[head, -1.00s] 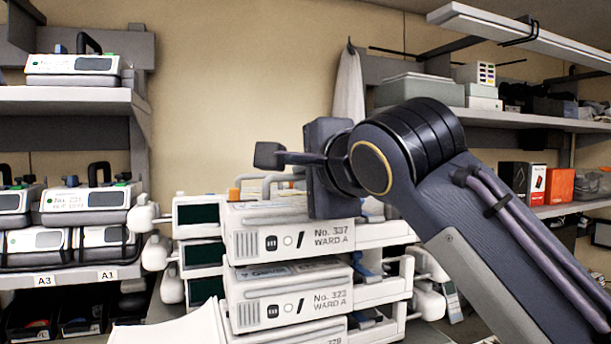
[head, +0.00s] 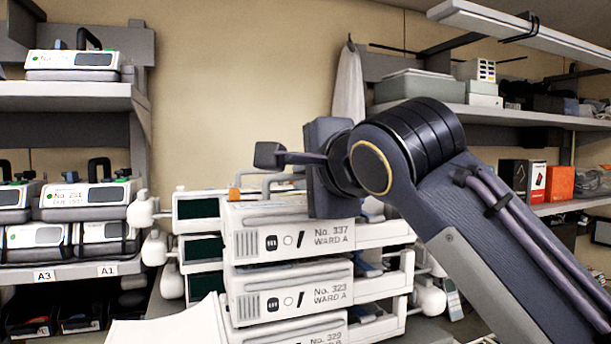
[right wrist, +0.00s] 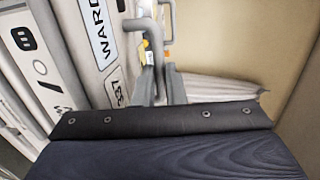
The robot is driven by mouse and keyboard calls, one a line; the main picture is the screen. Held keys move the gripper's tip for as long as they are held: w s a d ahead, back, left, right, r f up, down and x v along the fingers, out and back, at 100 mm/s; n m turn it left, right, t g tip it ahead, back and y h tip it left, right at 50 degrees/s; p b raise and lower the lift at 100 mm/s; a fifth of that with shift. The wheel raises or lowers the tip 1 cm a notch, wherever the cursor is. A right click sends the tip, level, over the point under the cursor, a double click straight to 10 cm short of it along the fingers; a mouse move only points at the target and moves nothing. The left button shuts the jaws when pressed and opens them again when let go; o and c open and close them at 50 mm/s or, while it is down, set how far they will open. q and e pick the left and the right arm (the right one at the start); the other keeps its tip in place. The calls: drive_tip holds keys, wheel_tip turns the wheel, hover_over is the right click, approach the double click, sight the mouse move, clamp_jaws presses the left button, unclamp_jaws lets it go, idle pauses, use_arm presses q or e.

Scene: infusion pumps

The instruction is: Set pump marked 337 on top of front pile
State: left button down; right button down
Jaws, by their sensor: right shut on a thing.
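The pump marked 337 (head: 290,238) is white, with "WARD A" on its front. It is at the top of the front pile, over the pump marked 323 (head: 290,298); a third pump (head: 290,332) shows below. I cannot tell whether 337 rests fully on 323. My right gripper (right wrist: 165,85) is shut on the grey handle of pump 337. In the head view its hand hides the fingers and part of the pump's top. The right wrist view also shows pump 337 (right wrist: 95,40), close on the left. My left gripper is not in view.
White units with dark screens (head: 200,250) stand left of and behind the pile. A shelf at left (head: 70,268) holds several other pumps with handles. A shelf at right (head: 520,117) holds boxes.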

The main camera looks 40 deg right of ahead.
drive_tip(key=shift+f+b, duration=0.2)
drive_tip(key=shift+b, duration=0.1)
idle(0.4)
drive_tip(key=c, duration=1.4)
unclamp_jaws()
drive_tip(key=shift+s, duration=0.1)
drive_tip(key=shift+f, duration=0.25)
drive_tip(key=b+v, duration=0.1)
drive_tip(key=v, duration=0.6)
drive_tip(key=shift+s+a+r, duration=0.2)
drive_tip(key=shift+s, duration=0.15)
